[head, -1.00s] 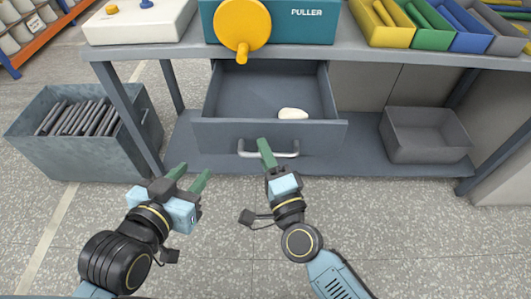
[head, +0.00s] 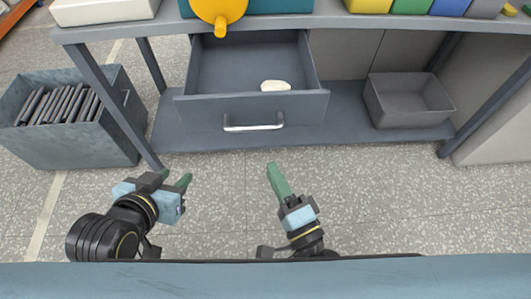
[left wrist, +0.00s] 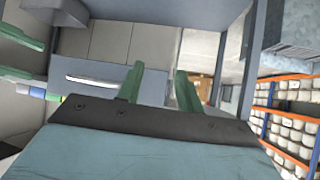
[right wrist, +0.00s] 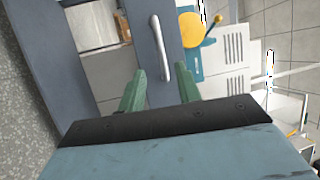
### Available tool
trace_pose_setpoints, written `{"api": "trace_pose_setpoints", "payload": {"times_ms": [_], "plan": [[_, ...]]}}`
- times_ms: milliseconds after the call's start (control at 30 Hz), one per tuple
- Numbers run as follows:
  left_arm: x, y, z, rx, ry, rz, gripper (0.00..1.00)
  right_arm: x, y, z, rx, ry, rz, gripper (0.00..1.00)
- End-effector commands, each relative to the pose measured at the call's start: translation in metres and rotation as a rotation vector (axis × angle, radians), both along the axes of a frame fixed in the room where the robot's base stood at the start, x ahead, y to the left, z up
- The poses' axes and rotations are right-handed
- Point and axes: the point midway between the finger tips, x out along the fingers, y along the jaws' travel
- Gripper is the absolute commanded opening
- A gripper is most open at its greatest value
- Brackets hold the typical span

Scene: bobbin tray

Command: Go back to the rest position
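My left gripper (head: 175,178) hangs empty in front of the bench, over the floor, left of the drawer. Its two green fingers stand apart in the left wrist view (left wrist: 158,85). My right gripper (head: 276,172) is below and in front of the drawer handle (head: 253,127), apart from it. Its fingers also stand apart with nothing between them in the right wrist view (right wrist: 160,85). The grey drawer (head: 252,108) is pulled out, with a pale rounded object (head: 275,86) inside near the front.
A grey bin (head: 405,112) sits on the lower shelf (head: 345,130), right of the drawer. A larger metal bin (head: 90,143) holding dark flat pieces stands on the floor at left. The bench top (head: 330,20) carries several items. Floor in front is clear.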

Motion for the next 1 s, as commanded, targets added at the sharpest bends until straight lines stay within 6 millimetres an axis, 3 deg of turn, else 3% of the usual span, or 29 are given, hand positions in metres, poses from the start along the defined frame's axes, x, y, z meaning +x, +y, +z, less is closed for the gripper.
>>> {"api": "trace_pose_setpoints", "payload": {"times_ms": [200, 767, 867, 1000], "plan": [[-0.004, 0.002, -0.004, 0.009, 0.031, 0.003, 0.36, -0.01, -0.005, -0.002, 0.0, -0.001, 0.001, 0.34], [-0.003, 0.002, -0.005, 0.009, 0.034, 0.003, 0.36, -0.01, -0.004, 0.0, 0.0, -0.001, 0.0, 0.34], [-0.003, 0.005, -0.019, 0.025, 0.072, 0.004, 0.36, -0.01, -0.005, 0.007, 0.0, -0.001, 0.0, 0.34], [-0.008, 0.018, -0.066, 0.074, 0.203, 0.013, 0.36, -0.01, -0.004, 0.03, 0.0, -0.001, 0.0, 0.34]]}}
